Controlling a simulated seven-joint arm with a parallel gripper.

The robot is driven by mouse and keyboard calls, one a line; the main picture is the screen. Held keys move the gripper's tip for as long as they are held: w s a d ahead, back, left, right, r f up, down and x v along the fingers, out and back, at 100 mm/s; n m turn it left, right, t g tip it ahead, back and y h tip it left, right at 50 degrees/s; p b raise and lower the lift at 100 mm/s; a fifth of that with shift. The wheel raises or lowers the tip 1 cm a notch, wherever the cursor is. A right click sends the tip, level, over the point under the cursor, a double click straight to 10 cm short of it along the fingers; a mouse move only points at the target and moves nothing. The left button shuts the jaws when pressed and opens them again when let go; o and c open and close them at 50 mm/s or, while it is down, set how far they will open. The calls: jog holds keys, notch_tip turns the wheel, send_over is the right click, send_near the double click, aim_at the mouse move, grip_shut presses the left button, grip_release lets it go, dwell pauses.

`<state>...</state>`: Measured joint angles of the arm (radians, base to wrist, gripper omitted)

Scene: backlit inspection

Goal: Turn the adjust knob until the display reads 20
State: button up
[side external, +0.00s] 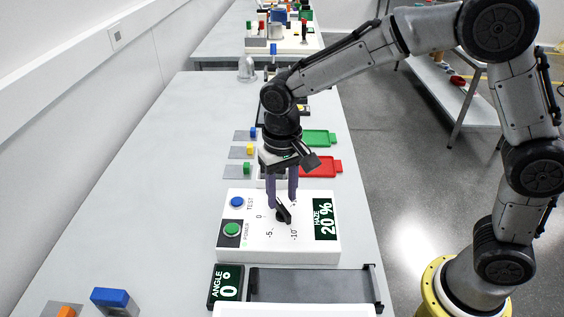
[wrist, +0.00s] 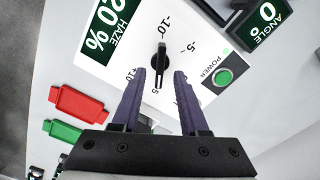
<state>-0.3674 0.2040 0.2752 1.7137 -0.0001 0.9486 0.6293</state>
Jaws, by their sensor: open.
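The white control box (side external: 285,250) carries a black adjust knob (side external: 284,214), which also shows in the wrist view (wrist: 161,56). Its dial has several printed numbers around it, some hidden by my fingers. The haze display (side external: 324,219) is dark green and reads 20 %; it reads the same in the wrist view (wrist: 108,26). My gripper (side external: 282,205) points down at the knob. Its two purple fingers (wrist: 160,72) are open, one on each side of the knob, with visible gaps in the wrist view. I cannot tell the exact fingertip height.
A green power button (side external: 232,229) and a blue test button (side external: 237,202) sit on the box's left. The angle display (side external: 226,286) reads 0° in front. Red (side external: 320,166) and green (side external: 319,138) trays lie behind. The table's left side is mostly clear.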

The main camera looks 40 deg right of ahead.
aim_at(282, 206)
notch_tip(282, 206, up, 11)
dwell(0.3)
jog(key=s+d+r+m+t, duration=0.1)
jog(key=s+d+r+t, duration=0.2)
jog(key=s+d+r, duration=0.6)
jog(key=s+d+f+n+t, duration=0.2)
jog(key=s+d+f+n, duration=0.2)
jog(key=s+f, duration=0.5)
jog(key=s+d, duration=0.1)
jog(key=s, duration=0.2)
jog(key=shift+d+f+t, duration=0.2)
jog(key=shift+t, duration=0.1)
